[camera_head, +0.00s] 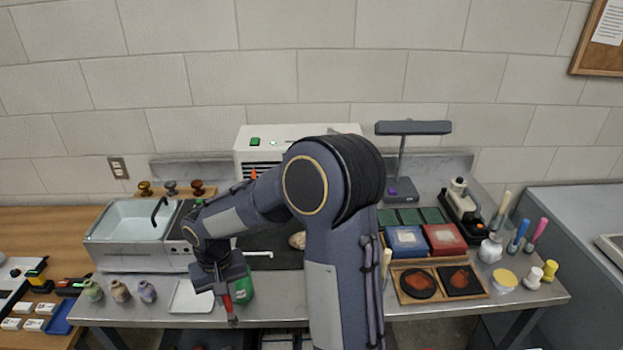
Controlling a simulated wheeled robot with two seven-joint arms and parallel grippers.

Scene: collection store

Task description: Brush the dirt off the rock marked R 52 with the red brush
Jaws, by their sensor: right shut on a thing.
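My right gripper (224,286) points down over the front of the metal bench, left of the middle. It is shut on a slim red tool, which looks like the red brush (229,305); its lower end hangs near the bench's front edge. A pale brown rock (297,240) lies on a dark mat (284,258) behind my right arm, which hides part of it. No marking can be read on it, so I cannot tell whether it is R 52. My left gripper is not in view.
A green container (244,288) stands close beside the gripper. A white tray (190,298) and small jars (120,291) are to its left, with a sink (130,222) behind. Right are boxes (406,241), a wooden tray (402,297) and a lamp (412,128).

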